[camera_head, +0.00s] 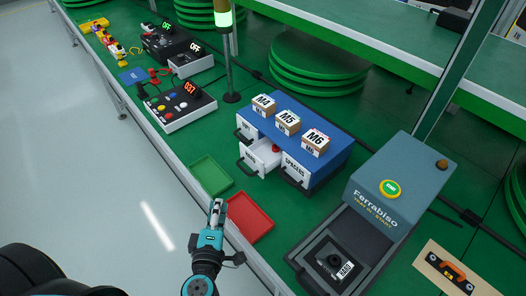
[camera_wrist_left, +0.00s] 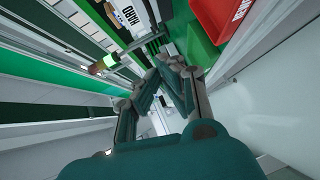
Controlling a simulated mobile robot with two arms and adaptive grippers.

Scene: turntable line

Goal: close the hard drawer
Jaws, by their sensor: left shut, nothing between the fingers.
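The hard drawer (camera_head: 259,157) is the pulled-out white drawer at the front left of a blue-topped cabinet (camera_head: 325,148) on the green bench. A small red thing (camera_head: 275,149) shows at the drawer. In the left wrist view, a white front with a HARD label (camera_wrist_left: 126,14) is at the top, partly cut off. My left gripper (camera_head: 216,208) is shut and empty. It is in front of the bench edge, apart from the drawer, nearer to me and lower left in the head view. Its fingers (camera_wrist_left: 172,64) come together in the wrist view. My right gripper is not in view.
A green tray (camera_head: 209,174) and a red tray (camera_head: 262,220) lie between my gripper and the cabinet. Boxes labelled M4, M5 and M6 (camera_head: 316,143) stand on the cabinet. A Ferrabiso machine (camera_head: 400,185) is at right, a signal pole (camera_head: 230,75) behind left.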

